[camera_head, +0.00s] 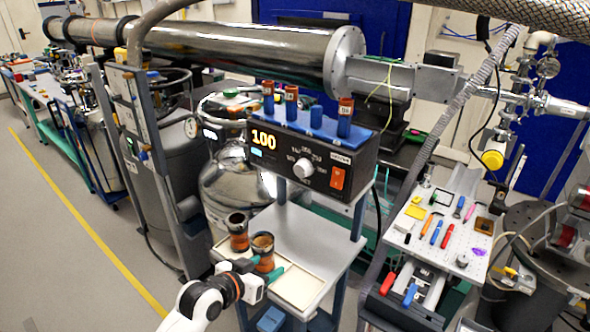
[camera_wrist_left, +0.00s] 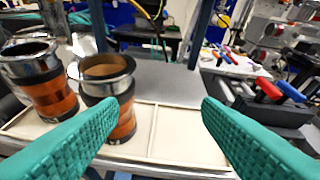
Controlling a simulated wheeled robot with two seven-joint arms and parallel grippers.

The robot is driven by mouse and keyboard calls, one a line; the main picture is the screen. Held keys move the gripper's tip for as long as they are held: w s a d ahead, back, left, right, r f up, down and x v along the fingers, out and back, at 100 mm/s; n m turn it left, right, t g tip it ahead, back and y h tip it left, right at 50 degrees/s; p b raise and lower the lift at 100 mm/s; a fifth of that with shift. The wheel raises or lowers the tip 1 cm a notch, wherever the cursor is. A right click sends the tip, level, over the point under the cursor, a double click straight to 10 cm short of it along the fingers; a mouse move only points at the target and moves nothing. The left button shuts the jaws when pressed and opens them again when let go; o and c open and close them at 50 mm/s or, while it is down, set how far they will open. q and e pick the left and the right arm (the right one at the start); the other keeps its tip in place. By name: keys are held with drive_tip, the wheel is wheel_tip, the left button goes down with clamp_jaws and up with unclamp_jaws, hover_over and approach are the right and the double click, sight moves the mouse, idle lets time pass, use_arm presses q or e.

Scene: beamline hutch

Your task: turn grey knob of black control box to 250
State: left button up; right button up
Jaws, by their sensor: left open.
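The black control box (camera_head: 318,158) stands on a raised blue-grey shelf in the head view. Its orange display reads 100. The pale grey knob (camera_head: 303,168) is on its front face, left of an orange switch (camera_head: 337,178). My left gripper (camera_head: 264,272) is below and left of the box, low by the cart's front, apart from the knob. It is open; its teal fingers also show spread and empty in the left wrist view (camera_wrist_left: 168,100). The box and knob are not seen there. My right gripper is not in view.
Two orange-brown cylinders with metal rims (camera_head: 238,232) (camera_head: 263,250) stand in the cream tray (camera_head: 300,290), close to my left gripper. Blue-and-orange vials (camera_head: 268,98) stand on the box's blue top. A tool-covered perforated board (camera_head: 430,245) is at right.

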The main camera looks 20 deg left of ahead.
sight(299, 171)
use_arm(q)
drive_tip(key=w+r+t+h, duration=0.1)
drive_tip(key=w+r+t, duration=0.15)
drive_tip(key=r, duration=0.65)
drive_tip(key=w+r+t+h, duration=0.1)
drive_tip(key=w+r+t, duration=0.15)
drive_tip(key=r, duration=0.65)
drive_tip(key=shift+m+g, duration=0.3)
drive_tip(key=shift+m, duration=0.1)
drive_tip(key=p+x, duration=0.1)
drive_tip(key=x, duration=0.5)
drive_tip(key=p+x, duration=0.1)
drive_tip(key=x, duration=0.3)
drive_tip(key=shift+a+f+p, duration=0.15)
drive_tip(key=shift+f+p, duration=0.15)
drive_tip(key=shift+p, duration=0.05)
drive_tip(key=shift+w+f, duration=0.1)
drive_tip(key=shift+w, duration=0.6)
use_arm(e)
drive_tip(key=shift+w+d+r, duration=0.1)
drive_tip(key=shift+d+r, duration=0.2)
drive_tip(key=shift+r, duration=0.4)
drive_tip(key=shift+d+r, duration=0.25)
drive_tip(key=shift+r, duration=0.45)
use_arm(q)
drive_tip(key=shift+c, duration=0.6)
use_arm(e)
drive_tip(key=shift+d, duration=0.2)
